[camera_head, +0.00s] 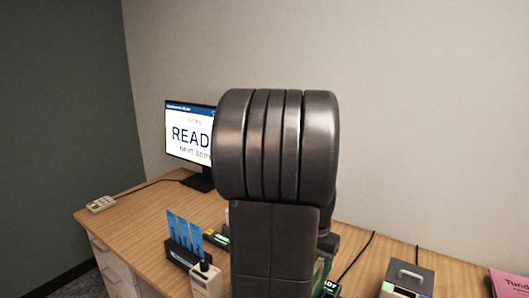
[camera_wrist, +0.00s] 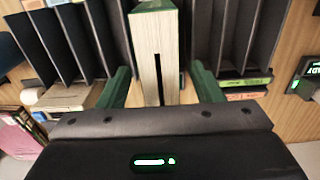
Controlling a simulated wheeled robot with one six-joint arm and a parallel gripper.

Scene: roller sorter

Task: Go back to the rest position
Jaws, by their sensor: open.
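In the wrist view my gripper (camera_wrist: 160,72) is open, with one green finger on each side of a green-covered book or block with pale page edges (camera_wrist: 156,55). The fingers look apart from it, though contact is hard to judge. It stands between the dark dividers of a rack (camera_wrist: 240,40). In the head view my own arm fills the middle and hides the gripper and the rack behind it.
A wooden desk (camera_head: 135,222) carries a monitor (camera_head: 188,132) showing "READ…", a small keypad (camera_head: 101,204), blue cards in a dark holder (camera_head: 184,238), a grey box with a handle (camera_head: 409,277) and a magenta item (camera_head: 510,284). The desk's left part is mostly clear.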

